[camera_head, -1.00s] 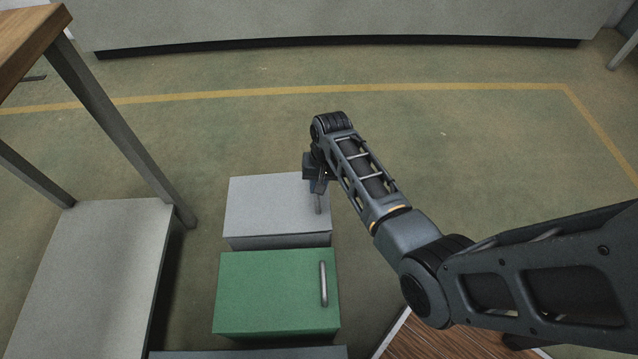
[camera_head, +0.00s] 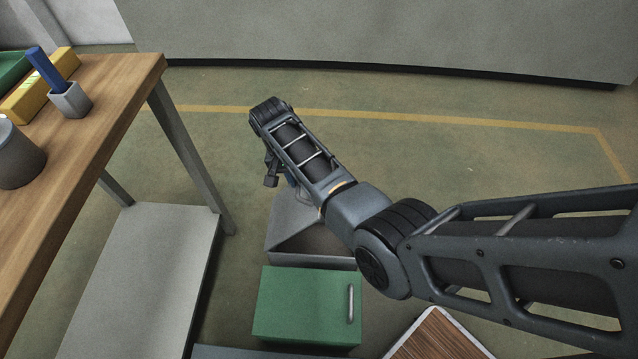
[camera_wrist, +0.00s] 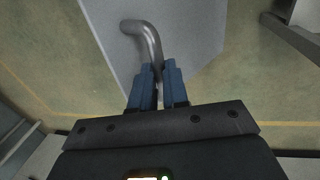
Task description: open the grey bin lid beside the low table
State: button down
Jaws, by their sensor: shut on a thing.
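The grey bin (camera_head: 274,251) stands behind the green bin in the head view. My gripper (camera_wrist: 158,72) is shut on this handle. In the head view my arm hides most of the gripper and the right part of the bin.
A green bin (camera_head: 300,305) with a shut lid and a handle stands in front. A low grey platform (camera_head: 140,270) lies to the left. A wooden table (camera_head: 110,110) above it bears a blue item in a grey cup (camera_head: 70,101). Floor beyond the bin is clear.

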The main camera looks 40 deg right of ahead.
jog(key=w+a+g+h+b, duration=0.2)
jog(key=w+a+b, duration=0.8)
jog(key=b, duration=0.5)
jog(key=shift+a+r, duration=0.3)
jog(key=shift+a, duration=0.25)
jog(key=shift+w, duration=0.1)
jog(key=c, duration=1.1)
grip_release()
jog(key=shift+w+r, duration=0.15)
jog(key=shift+r, duration=0.05)
jog(key=shift+s+d+r+p, duration=0.95)
jog(key=shift+d+r+p, duration=0.85)
jog(key=shift+p, duration=0.25)
jog(key=shift+s+d+r+p, duration=0.9)
jog(key=shift+d+r+p, duration=0.75)
jog(key=shift+r+p, duration=0.3)
jog(key=shift+s+d+r+p, duration=0.95)
jog(key=shift+d+r+p, duration=0.8)
jog(key=shift+p, duration=0.35)
